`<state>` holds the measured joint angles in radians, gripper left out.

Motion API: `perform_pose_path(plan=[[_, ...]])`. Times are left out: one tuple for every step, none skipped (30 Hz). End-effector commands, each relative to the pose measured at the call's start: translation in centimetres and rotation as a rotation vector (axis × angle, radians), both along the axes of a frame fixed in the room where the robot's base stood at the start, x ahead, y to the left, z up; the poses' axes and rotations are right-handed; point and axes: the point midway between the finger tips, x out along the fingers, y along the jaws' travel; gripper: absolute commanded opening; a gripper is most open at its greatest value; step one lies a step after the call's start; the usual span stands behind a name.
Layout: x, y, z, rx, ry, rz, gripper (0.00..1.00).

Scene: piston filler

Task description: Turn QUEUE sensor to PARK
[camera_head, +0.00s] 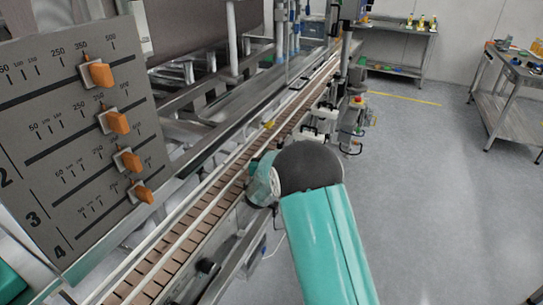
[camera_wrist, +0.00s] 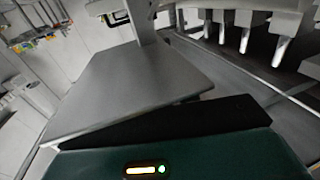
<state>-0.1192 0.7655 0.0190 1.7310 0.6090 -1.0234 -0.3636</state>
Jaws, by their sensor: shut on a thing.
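My teal arm with its dark round joint covers the middle of the head view, and my gripper's jaws are hidden behind it. In the wrist view a teal housing (camera_wrist: 215,158), apparently my gripper's, fills the bottom, with a lit yellow bar and a green dot. A black strip lies along its top. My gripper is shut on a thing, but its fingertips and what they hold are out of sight. Just beyond is a flat grey plate (camera_wrist: 135,85) under an upright post. I cannot make out the QUEUE sensor or a PARK mark in either view.
A conveyor (camera_head: 195,215) runs from lower left to the upper middle. A grey panel (camera_head: 60,130) with several orange sliders stands left of it. Pale nozzles (camera_wrist: 281,50) show in the wrist view. The floor (camera_head: 430,200) on the right is clear up to the side tables.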

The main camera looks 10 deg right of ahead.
Motion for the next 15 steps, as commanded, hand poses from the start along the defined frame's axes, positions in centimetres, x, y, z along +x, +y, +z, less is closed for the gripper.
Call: perform_pose_path(plan=[[-0.01, 0.06, -0.02, 0.001, 0.0, -0.003, 0.09], [0.0, 0.04, -0.01, 0.001, 0.0, -0.004, 0.09], [0.0, 0.04, -0.01, 0.001, 0.0, -0.004, 0.09], [-0.01, 0.04, 0.0, 0.001, 0.0, -0.005, 0.09], [-0.01, 0.04, 0.0, 0.001, 0.0, -0.005, 0.09], [0.0, 0.03, 0.01, 0.001, 0.0, -0.004, 0.09], [0.0, 0.03, 0.01, 0.001, 0.0, -0.004, 0.09], [0.0, 0.03, 0.01, 0.001, 0.0, -0.004, 0.09], [0.0, 0.03, 0.02, 0.001, -0.001, -0.004, 0.09], [0.01, 0.03, 0.02, 0.001, -0.001, -0.004, 0.09], [0.01, 0.03, 0.03, 0.001, -0.001, -0.004, 0.09], [0.01, 0.03, 0.03, 0.001, -0.001, -0.004, 0.37], [0.01, 0.03, 0.03, 0.001, -0.001, -0.004, 0.43], [0.01, 0.03, 0.03, 0.001, -0.001, -0.004, 0.49], [0.01, 0.03, 0.03, 0.001, -0.001, -0.004, 0.53]])
